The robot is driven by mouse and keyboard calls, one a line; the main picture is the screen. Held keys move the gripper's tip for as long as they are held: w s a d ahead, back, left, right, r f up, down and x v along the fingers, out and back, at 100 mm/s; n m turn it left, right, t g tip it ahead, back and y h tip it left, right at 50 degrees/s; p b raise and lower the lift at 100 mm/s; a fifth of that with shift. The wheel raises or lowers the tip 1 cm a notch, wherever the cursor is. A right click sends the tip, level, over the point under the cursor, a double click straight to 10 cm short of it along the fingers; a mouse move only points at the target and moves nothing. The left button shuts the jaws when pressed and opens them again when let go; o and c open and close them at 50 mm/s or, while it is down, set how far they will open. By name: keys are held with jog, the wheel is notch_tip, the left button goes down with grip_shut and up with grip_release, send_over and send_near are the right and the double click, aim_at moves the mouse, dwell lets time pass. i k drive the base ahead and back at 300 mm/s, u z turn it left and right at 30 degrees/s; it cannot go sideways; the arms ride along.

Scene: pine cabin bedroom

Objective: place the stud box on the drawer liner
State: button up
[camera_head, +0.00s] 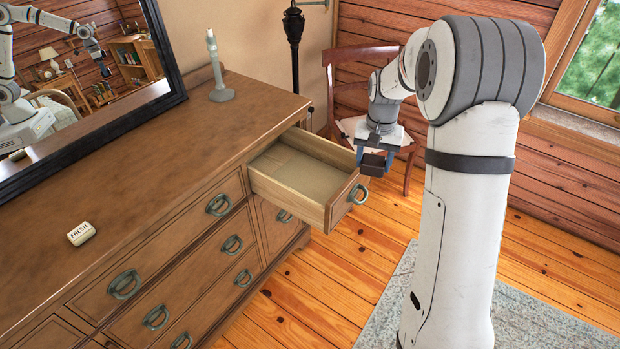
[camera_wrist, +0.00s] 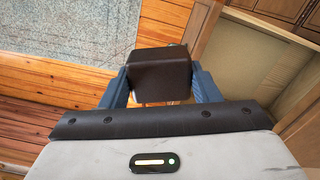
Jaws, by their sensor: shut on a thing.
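My gripper (camera_head: 374,158) is shut on a small dark brown box, the stud box (camera_head: 373,165), just beyond the front right of the open drawer. In the wrist view the stud box (camera_wrist: 159,68) sits between the two blue fingers of my gripper (camera_wrist: 160,85). The drawer liner (camera_head: 298,172) is a flat tan-green sheet on the bottom of the open drawer (camera_head: 290,197), with nothing on it that I can see. In the wrist view the drawer liner (camera_wrist: 246,62) shows at the upper right. The box is outside the drawer, apart from the liner.
The wooden dresser (camera_head: 150,190) carries a small white FRESH block (camera_head: 81,233), a grey-green stand (camera_head: 221,92) and a mirror (camera_head: 80,70). A wooden chair (camera_head: 345,85) stands behind my gripper. A grey rug (camera_head: 540,325) lies on the plank floor.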

aim_at(311, 184)
jog(key=z, duration=0.05)
jog(key=i, duration=0.95)
jog(key=u, duration=0.1)
